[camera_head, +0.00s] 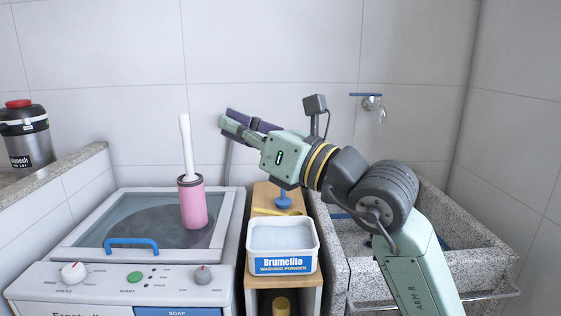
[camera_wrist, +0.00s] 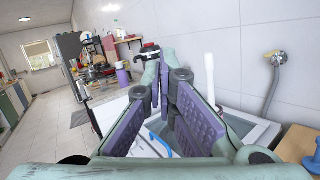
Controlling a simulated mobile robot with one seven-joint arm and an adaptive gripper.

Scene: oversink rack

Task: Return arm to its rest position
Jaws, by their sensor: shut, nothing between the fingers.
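My gripper (camera_head: 224,121) is in the head view, raised in front of the tiled wall and pointing left. My green arm reaches up to it from the lower right, over the stone sink. The fingers are shut and hold nothing. In the wrist view my gripper (camera_wrist: 160,62) shows its purple inner pads converging toward the tips. The tips are up and to the right of a white stick in a pink cup (camera_head: 193,204), which stands on the washing machine lid. They are apart from it.
The washing machine (camera_head: 225,205) stands left. A tub of washing powder (camera_head: 283,247) sits on a wooden stand (camera_head: 262,192), beside the stone sink (camera_head: 480,233). A tap (camera_head: 374,104) juts from the wall. A flask (camera_head: 27,135) stands on the left ledge. Open floor (camera_wrist: 45,145) shows in the wrist view.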

